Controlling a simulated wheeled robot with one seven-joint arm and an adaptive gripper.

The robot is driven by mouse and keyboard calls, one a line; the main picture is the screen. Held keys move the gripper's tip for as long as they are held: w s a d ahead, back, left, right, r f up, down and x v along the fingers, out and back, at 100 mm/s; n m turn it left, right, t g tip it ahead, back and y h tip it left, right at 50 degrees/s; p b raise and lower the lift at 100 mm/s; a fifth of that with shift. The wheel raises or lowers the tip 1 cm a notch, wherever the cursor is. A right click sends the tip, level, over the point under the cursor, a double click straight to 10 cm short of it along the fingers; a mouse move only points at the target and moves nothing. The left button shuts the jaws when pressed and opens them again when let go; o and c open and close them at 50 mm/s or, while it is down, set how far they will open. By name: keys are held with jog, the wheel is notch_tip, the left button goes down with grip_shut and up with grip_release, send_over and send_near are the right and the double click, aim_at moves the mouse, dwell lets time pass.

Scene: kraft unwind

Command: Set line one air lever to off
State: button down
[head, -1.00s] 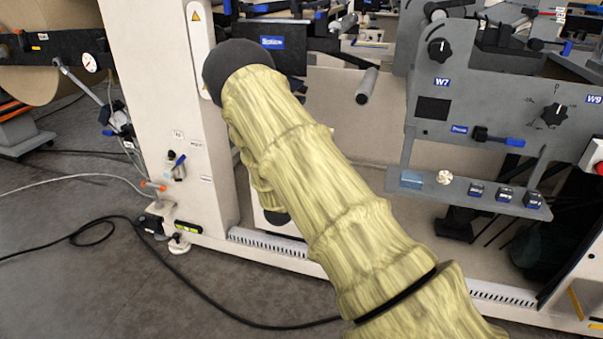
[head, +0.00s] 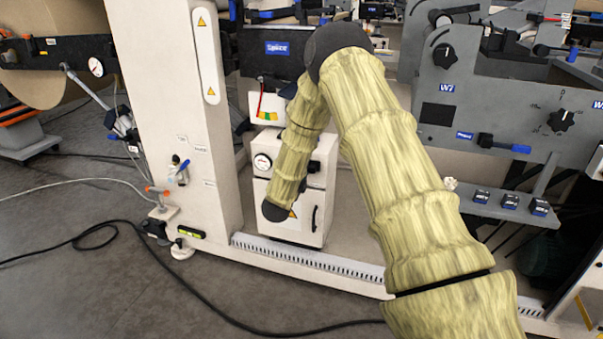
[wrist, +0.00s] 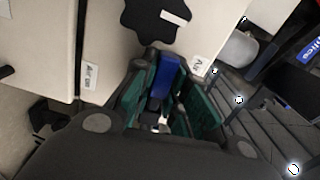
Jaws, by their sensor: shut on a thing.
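In the wrist view, my gripper (wrist: 164,95) is shut on a blue lever (wrist: 168,68), which lies between its teal finger pads. The lever's far end sticks out past the pads, close to a pale panel. A small white label reading "Air" (wrist: 197,65) sits right of the lever. Another small label (wrist: 90,77) on the left is hard to read. In the head view, my gripper and the held lever are hidden; my forearm hangs down in front of a white cabinet (head: 310,205).
A black star knob (wrist: 155,20) with a white mark sits just above the lever. The cabinet carries a gauge (head: 262,162). A separate blue-handled valve (head: 183,167) is on the white post (head: 180,100). A control panel (head: 500,110) stands right. A black cable crosses the floor.

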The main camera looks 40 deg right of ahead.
jog(key=shift+r+m, duration=0.1)
jog(key=shift+m, duration=0.4)
jog(key=c, duration=1.4)
grip_release()
jog(key=shift+r, duration=0.1)
jog(key=v, duration=1.2)
